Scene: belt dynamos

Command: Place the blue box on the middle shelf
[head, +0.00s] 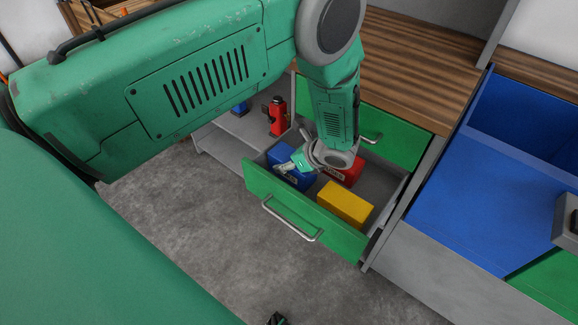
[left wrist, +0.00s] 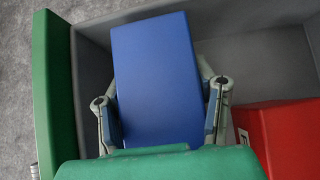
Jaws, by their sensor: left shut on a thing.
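The blue box (head: 291,171) is in the open green-fronted drawer, at the drawer's left end in the head view. My left gripper (head: 303,162) reaches down into the drawer and is shut on the box. In the left wrist view the blue box (left wrist: 157,75) lies between the two fingers, which press on its sides. I cannot tell whether the box still touches the drawer floor. Grey shelving (head: 238,132) shows left of the drawer, partly behind my left arm; which level is the middle one is unclear. My right gripper is not clearly in view.
A yellow box (head: 345,205) and a red box (head: 342,170) share the drawer (head: 319,228). A red tool (head: 277,115) and a small blue item (head: 240,108) are on the shelving. A wooden worktop (head: 420,70) is above; a blue bin (head: 480,170) is at right.

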